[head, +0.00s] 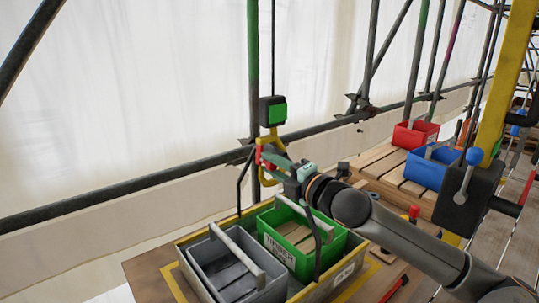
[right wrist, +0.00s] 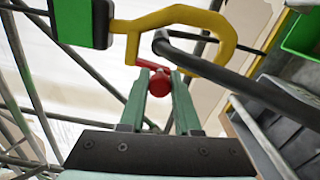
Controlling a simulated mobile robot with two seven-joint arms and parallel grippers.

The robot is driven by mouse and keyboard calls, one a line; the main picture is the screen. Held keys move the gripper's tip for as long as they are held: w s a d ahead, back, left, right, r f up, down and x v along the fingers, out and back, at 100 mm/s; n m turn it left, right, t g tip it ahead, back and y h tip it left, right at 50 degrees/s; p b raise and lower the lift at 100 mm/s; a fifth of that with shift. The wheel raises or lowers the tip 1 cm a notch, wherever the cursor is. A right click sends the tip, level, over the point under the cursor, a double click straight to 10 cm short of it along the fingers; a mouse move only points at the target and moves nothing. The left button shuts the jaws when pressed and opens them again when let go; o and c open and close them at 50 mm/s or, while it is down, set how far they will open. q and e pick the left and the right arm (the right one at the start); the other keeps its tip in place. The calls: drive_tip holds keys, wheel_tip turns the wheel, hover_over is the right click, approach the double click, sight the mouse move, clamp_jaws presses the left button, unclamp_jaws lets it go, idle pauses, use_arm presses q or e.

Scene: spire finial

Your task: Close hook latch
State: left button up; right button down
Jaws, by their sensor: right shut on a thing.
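A yellow hook (head: 268,175) hangs below a black block with a green face (head: 278,112); it also shows in the right wrist view (right wrist: 190,15). A short red latch (right wrist: 150,65) with a round red knob (right wrist: 159,84) sits at the hook's mouth. My right gripper (right wrist: 159,90) has its green fingers shut on the red latch at the knob; in the head view the gripper partly hides it. A black bail bar (right wrist: 255,88) passes at the hook's opening. I cannot tell whether the latch meets the hook's tip. My left gripper is not in view.
Below the hook stands a wooden tray (head: 348,272) holding a grey crate (head: 232,282) and a green crate (head: 293,240). A scaffold post (head: 253,60) and rail (head: 130,189) are close behind. Red (head: 412,135) and blue (head: 428,171) bins stand to the right.

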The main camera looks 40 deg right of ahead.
drive_tip(key=shift+d+n+p, duration=0.2)
drive_tip(key=shift+n+p, duration=0.35)
drive_tip(key=shift+n, duration=0.15)
drive_tip(key=c, duration=0.6)
unclamp_jaws()
drive_tip(key=shift+s, duration=0.15)
drive_tip(key=s, duration=0.4)
drive_tip(key=s+a+p, duration=0.1)
drive_tip(key=s, duration=0.3)
drive_tip(key=s+p, duration=0.1)
drive_tip(key=s, duration=0.3)
drive_tip(key=shift+s+a, duration=0.1)
drive_tip(key=shift+a, duration=0.05)
